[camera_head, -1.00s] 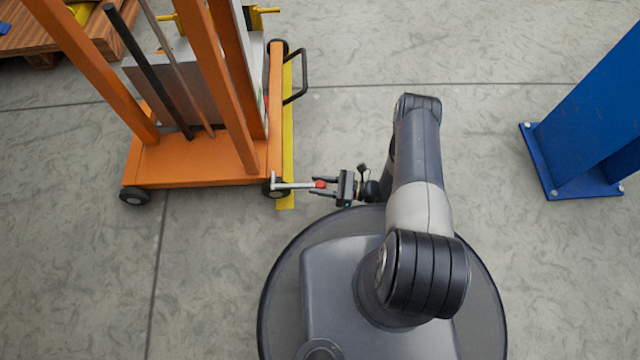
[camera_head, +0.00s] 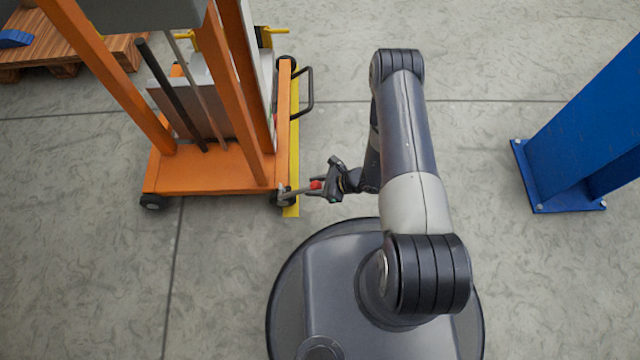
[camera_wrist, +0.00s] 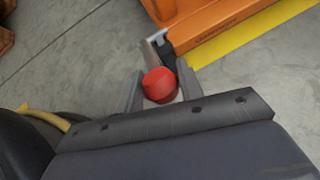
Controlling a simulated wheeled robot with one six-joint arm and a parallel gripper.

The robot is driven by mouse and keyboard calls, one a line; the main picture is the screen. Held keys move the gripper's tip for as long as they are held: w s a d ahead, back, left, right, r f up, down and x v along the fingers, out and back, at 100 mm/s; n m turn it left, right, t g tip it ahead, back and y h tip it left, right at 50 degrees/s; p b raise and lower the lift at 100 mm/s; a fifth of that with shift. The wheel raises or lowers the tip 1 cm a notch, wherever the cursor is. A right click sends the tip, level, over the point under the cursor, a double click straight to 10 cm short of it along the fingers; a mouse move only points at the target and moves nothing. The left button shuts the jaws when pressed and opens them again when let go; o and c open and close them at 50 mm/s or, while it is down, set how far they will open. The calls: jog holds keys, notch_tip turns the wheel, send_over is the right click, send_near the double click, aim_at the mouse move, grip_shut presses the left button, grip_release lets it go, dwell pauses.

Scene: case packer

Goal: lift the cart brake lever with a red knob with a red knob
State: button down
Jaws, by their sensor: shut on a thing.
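The cart brake lever is a short grey bar (camera_head: 297,191) at the near right corner of the orange cart (camera_head: 215,170), by its wheel. Its red knob (camera_head: 316,185) sits at the end nearest me. In the wrist view the red knob (camera_wrist: 160,85) lies between the two grey fingers, with the lever running away behind it to the cart corner. My gripper (camera_head: 318,188) is shut on the red knob. The fingers hide part of the knob's sides.
A yellow strip (camera_head: 293,150) runs along the cart's right side, beside a black loop handle (camera_head: 303,95). A blue post (camera_head: 575,150) stands on the right. A wooden pallet (camera_head: 70,50) lies at the back left.

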jog(key=shift+a+r+h, duration=0.3)
jog(key=shift+a+r, duration=0.15)
jog(key=shift+r, duration=0.2)
jog(key=shift+a+r+p, duration=0.35)
jog(key=shift+a+r, duration=0.05)
jog(key=shift+a, duration=0.05)
jog(key=c, duration=1)
grip_release()
jog(key=shift+o, duration=0.2)
jog(key=p+v, duration=0.3)
jog(key=v, duration=0.7)
jog(key=shift+d+r, duration=0.2)
jog(key=shift+d, duration=0.1)
